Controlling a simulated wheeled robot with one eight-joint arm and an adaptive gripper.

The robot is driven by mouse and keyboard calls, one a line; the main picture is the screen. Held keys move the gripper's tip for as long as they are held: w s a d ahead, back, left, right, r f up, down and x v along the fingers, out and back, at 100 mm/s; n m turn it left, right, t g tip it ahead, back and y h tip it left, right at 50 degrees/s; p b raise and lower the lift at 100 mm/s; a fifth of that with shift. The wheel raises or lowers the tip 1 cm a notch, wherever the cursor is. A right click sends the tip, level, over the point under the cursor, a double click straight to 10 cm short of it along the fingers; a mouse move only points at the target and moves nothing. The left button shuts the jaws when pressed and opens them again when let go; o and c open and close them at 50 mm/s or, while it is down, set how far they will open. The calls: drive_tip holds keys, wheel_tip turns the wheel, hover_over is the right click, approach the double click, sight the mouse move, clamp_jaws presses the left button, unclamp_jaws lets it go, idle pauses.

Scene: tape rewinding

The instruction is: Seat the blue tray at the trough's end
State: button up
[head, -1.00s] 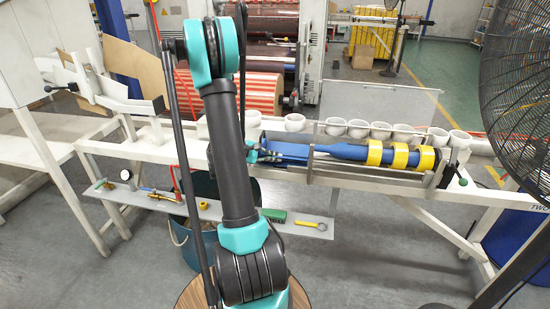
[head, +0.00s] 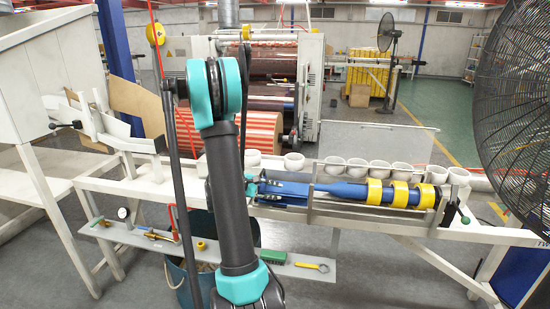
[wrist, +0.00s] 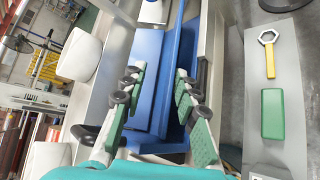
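The blue tray (wrist: 147,85) lies at the left end of the long pale trough (head: 408,222). It also shows in the head view (head: 288,200), partly hidden by my arm and gripper. A blue shaft (head: 345,191) with yellow rings lies in the trough to the right. My gripper (wrist: 157,82) is over the left end of the blue part; in the head view it shows at the same end (head: 264,187). Its green-padded fingers are spread apart with blue surface visible between them. I see no clear grip on the tray, and contact is hard to judge.
White cups (head: 380,169) stand in a row behind the trough. A grey lower shelf (head: 225,256) carries a green block (head: 273,256), a yellow-handled wrench (head: 312,266) and brass fittings. A large black fan (head: 515,120) stands at the right. A dark tub is below the shelf.

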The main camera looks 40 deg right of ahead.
wheel_tip(320, 180, up, 19)
drive_tip(key=y, duration=0.1)
drive_tip(key=shift+d+n+g, duration=0.25)
drive_tip(key=shift+n+g, duration=0.05)
drive_tip(key=shift+n, duration=0.1)
drive_tip(key=shift+w+f, duration=0.1)
drive_tip(key=shift+f, duration=0.05)
idle(0.5)
drive_tip(key=s+a+f+m+t+y, duration=0.1)
drive_tip(key=s+a+f+t+y, duration=0.1)
drive_tip(key=a+f, duration=0.5)
drive_tip(key=s+a+f+m+t+y, duration=0.2)
drive_tip(key=s+a+f+y, duration=0.3)
drive_tip(key=a, duration=1.3)
drive_tip(key=s+a+f+m+t+y, duration=0.1)
drive_tip(key=s+a+f+t+y, duration=0.2)
drive_tip(key=a+f, duration=0.6)
drive_tip(key=s+a+y, duration=0.1)
drive_tip(key=s+a, duration=0.1)
drive_tip(key=a, duration=0.2)
drive_tip(key=shift+s+f+m, duration=0.25)
drive_tip(key=shift+f+m, duration=0.05)
drive_tip(key=shift+f, duration=0.05)
